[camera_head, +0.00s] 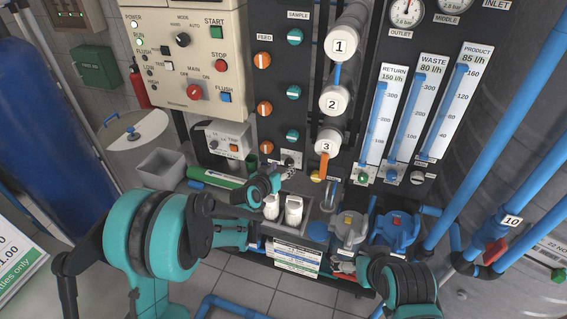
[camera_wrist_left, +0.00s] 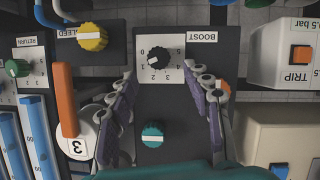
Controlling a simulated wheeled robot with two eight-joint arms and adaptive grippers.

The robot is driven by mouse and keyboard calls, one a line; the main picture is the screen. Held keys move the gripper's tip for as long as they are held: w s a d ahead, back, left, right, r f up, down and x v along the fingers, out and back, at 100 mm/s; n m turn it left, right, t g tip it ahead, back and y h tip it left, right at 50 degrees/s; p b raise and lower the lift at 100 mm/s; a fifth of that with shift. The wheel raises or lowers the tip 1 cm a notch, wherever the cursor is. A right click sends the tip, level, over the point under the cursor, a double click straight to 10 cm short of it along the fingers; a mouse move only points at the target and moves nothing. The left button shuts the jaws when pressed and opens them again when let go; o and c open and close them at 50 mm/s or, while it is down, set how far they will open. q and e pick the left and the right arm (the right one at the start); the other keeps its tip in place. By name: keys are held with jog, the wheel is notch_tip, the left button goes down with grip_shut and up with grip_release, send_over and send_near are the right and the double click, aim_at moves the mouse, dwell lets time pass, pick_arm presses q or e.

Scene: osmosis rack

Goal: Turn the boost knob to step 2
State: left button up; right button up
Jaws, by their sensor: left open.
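The boost knob (camera_wrist_left: 157,56) is a small black knob on a white dial plate numbered 0 to 5, beside the upside-down BOOST label (camera_wrist_left: 203,37) in the left wrist view. Its pale mark points down-left, near the 1; the exact step is hard to tell. My left gripper (camera_wrist_left: 166,76) is open and empty, its fingers on either side of the dial plate, tips just short of the knob in the picture. No contact shows. In the head view my left gripper (camera_head: 277,174) is low on the rack, below the teal and orange knobs. My right gripper is not distinguishable.
A teal knob (camera_wrist_left: 153,135) sits between my fingers, nearer the palm. A yellow knob (camera_wrist_left: 93,37) and an orange-handled valve (camera_wrist_left: 67,101) lie left. The TRIP box (camera_wrist_left: 281,52) juts out right. White bottles (camera_head: 293,211) stand below my left gripper.

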aim_at(288, 163)
pick_arm(q)
jog(key=b+x, duration=0.1)
jog(key=x, duration=0.5)
grip_shut()
